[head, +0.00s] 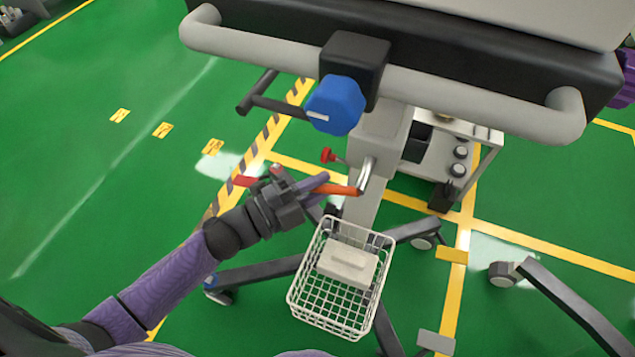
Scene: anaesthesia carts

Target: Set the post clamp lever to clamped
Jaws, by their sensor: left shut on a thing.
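The post clamp lever (345,190) has an orange grip and a short silver arm. It joins the grey post (385,135) below the cart's top, and its grip points left, nearly level in the picture. My left gripper (318,187) comes in from the left and is shut on the orange grip. Its fingers hide part of the grip. A small red knob (328,155) sticks out from the post just above the lever. My right gripper is not in view.
A white wire basket (330,312) with a pale box (348,263) hangs below. Cart legs spread over the green floor.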

